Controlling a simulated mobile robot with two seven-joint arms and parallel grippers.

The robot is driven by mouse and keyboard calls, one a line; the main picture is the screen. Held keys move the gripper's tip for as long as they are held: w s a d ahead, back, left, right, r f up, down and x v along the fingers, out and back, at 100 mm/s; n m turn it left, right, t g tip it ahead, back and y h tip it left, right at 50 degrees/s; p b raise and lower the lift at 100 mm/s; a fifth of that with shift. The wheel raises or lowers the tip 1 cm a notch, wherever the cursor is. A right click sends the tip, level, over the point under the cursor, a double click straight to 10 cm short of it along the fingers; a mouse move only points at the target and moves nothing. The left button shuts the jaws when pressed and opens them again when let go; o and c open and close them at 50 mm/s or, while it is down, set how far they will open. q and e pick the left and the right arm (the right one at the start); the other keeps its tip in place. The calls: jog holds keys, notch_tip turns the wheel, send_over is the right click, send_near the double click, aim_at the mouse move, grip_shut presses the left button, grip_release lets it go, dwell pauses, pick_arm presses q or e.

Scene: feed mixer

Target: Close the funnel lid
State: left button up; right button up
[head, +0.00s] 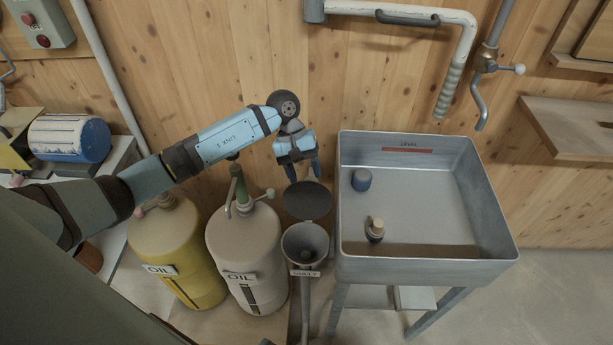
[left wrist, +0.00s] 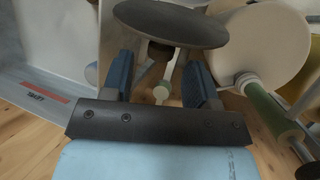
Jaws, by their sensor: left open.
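The funnel (head: 305,238) is a grey cone on a stand between the oil tanks and the sink, with a small label on its front. Its dark round lid (head: 307,201) is open, raised at the funnel's far side, and leaves the mouth uncovered. My left gripper (head: 302,175) is open with its blue fingers pointing down, just behind the lid. In the left wrist view the lid (left wrist: 170,22) lies just beyond the open fingers (left wrist: 158,65). A pale rod with a knob shows between the fingers; I cannot tell whether anything touches. My right gripper is not in view.
A grey sink (head: 420,264) holding two small blue and dark items stands right of the funnel. A white oil tank (head: 246,250) and a yellow oil tank (head: 177,245) stand to its left. The wooden wall (head: 220,60) is close behind, with a pipe (head: 455,70) above the sink.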

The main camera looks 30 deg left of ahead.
pick_arm(q)
jog(key=shift+x, duration=0.95)
